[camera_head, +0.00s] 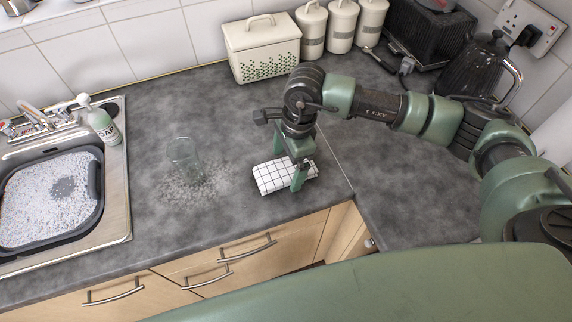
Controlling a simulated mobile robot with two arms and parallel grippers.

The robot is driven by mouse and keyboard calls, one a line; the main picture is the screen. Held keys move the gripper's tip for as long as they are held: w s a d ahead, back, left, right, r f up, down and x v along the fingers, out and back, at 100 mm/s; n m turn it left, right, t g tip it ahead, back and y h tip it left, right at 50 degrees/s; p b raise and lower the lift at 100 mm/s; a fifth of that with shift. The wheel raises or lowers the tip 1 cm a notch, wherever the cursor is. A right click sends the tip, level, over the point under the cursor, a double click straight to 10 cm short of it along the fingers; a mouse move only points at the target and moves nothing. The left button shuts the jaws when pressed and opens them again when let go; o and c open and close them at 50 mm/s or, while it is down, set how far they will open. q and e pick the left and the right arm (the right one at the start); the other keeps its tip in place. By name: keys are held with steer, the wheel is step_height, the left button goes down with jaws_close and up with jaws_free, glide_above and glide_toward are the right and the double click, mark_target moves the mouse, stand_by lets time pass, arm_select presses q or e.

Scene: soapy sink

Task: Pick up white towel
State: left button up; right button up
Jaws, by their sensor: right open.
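The white towel (271,178) is folded, with a dark grid pattern, and lies on the grey countertop near its front edge. My right gripper (291,172) points down at the right part of the towel. Its fingers are apart; the near one comes down in front of the towel and covers part of it. I cannot tell whether the fingers touch the towel. My left gripper is not in view.
A clear glass (184,154) stands on a wet patch left of the towel. A sink with a soapy basin (101,190) and a soap bottle (101,122) are at the left. A cream bread bin (262,48), canisters (341,24), a toaster (430,45) and a kettle (476,68) line the back.

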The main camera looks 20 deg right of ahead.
steer(key=shift+f, duration=0.3)
steer(key=shift+a+f, duration=0.15)
steer(key=c, duration=1.5)
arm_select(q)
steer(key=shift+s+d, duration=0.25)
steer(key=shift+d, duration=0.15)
arm_select(e)
steer(key=shift+o, duration=0.2)
